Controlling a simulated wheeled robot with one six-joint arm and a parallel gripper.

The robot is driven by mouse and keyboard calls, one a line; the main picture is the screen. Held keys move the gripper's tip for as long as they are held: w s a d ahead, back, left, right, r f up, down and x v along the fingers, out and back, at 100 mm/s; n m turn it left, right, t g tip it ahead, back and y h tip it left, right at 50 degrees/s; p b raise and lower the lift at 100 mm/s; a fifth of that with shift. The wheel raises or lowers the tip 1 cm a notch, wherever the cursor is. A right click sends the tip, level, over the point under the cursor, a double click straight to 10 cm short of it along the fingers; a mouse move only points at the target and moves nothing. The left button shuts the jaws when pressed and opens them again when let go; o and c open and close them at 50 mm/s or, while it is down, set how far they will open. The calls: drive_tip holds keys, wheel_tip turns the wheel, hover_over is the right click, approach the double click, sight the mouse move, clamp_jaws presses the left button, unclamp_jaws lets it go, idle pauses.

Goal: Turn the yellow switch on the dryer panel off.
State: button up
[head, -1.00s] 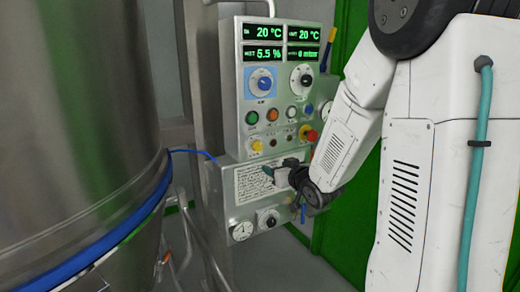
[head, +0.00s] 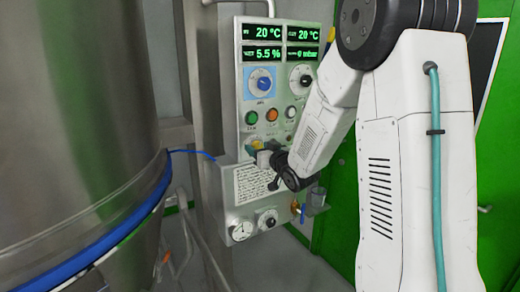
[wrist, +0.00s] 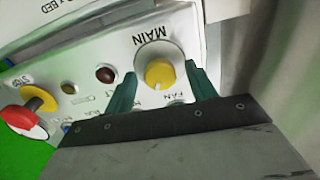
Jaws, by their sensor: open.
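The dryer panel (head: 240,105) is a grey box with displays, dials and buttons. The yellow switch (wrist: 159,73) is a round knob on a pale disc, near the upside-down label MAIN in the wrist view. In the head view the switch (head: 249,146) is partly hidden by my gripper (head: 259,153). My gripper (wrist: 160,78) is open, with one teal finger on each side of the switch in the wrist view. Gaps show between the fingers and the knob. I cannot tell how deep the fingertips reach.
In the wrist view a red button with a yellow collar (wrist: 22,118) and a dark red lamp (wrist: 105,74) lie left of the switch. In the head view a large steel vessel (head: 75,120) stands left of the panel. A green wall (head: 340,200) is behind.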

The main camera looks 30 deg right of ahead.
drive_tip(key=c, duration=1)
drive_tip(key=shift+n, duration=0.3)
drive_tip(key=n, duration=1.1)
drive_tip(key=shift+n, duration=0.3)
drive_tip(key=o, duration=1)
